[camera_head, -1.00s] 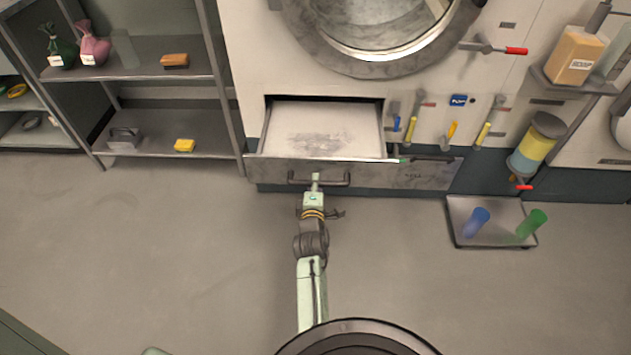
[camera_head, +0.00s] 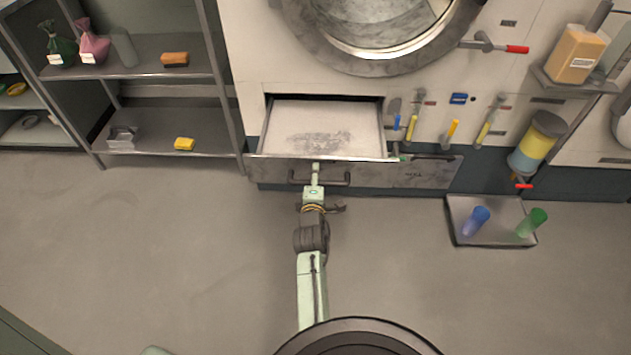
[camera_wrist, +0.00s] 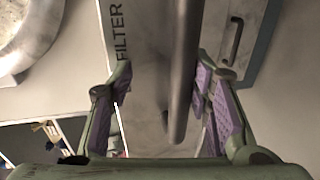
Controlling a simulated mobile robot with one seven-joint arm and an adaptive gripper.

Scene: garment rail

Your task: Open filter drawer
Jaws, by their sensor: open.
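The filter drawer (camera_head: 270,168) is pulled out below the round machine door in the head view, with grey lint (camera_head: 320,142) on the pale surface inside. Its dark bar handle (camera_head: 336,184) is on the front. My gripper (camera_head: 315,168) is at the handle. In the wrist view, the drawer front (camera_wrist: 118,15) carries the word FILTER. The handle (camera_wrist: 182,85) runs between the spread, purple-padded fingers of my gripper (camera_wrist: 163,88). The fingers stand apart, with a gap on the left; I cannot tell whether the right pad touches the bar.
A metal shelf unit (camera_head: 150,70) stands at left with bags, a sponge and a yellow block. Small coloured handles (camera_head: 452,130) are on the panel right of the drawer. A floor tray (camera_head: 490,242) with blue and green cups lies at right. The floor in front is clear.

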